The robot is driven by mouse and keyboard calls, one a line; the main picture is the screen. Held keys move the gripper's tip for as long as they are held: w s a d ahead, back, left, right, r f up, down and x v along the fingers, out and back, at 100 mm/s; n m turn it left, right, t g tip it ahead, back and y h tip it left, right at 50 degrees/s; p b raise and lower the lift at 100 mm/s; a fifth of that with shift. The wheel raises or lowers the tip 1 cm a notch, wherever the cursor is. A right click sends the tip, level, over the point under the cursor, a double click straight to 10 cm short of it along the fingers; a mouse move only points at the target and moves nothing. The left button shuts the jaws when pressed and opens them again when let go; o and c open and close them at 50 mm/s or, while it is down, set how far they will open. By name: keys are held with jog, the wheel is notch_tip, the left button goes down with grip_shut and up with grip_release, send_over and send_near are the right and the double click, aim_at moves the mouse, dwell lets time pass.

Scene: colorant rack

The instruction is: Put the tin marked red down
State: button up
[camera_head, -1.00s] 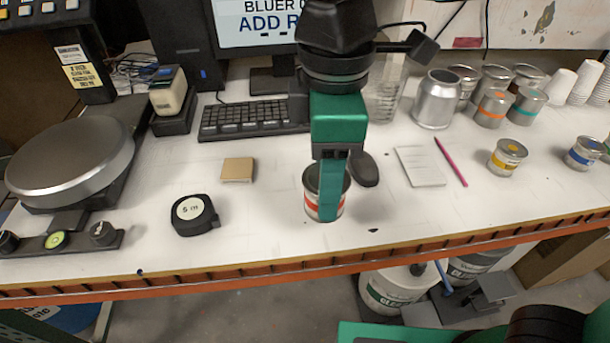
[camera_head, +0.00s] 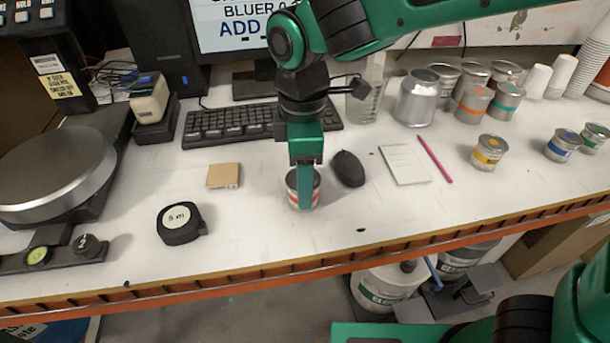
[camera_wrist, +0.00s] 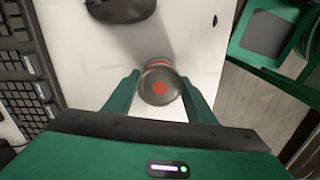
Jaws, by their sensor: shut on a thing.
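The tin marked red (camera_head: 292,188) is a small metal can with a red-orange band, upright at the white bench top in the head view. My gripper (camera_head: 304,200) points down over it, shut on it, with one finger across its front. In the wrist view the tin (camera_wrist: 158,87) shows from above, with a red dot on its lid, between the two green fingers of my gripper (camera_wrist: 160,90). The tin's base is at or very near the bench; I cannot tell whether it touches.
A black mouse (camera_head: 348,168) stands just right of the tin, a keyboard (camera_head: 228,126) behind. A tape measure (camera_head: 182,222) and tan block (camera_head: 223,175) lie left. A notepad (camera_head: 404,164), pink pencil (camera_head: 435,160) and yellow tin (camera_head: 488,152) stand right. Bench is clear in front.

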jog(key=shift+f, duration=0.1)
jog(key=o, duration=1.1)
notch_tip(320, 180, up, 12)
jog(key=shift+r, duration=0.15)
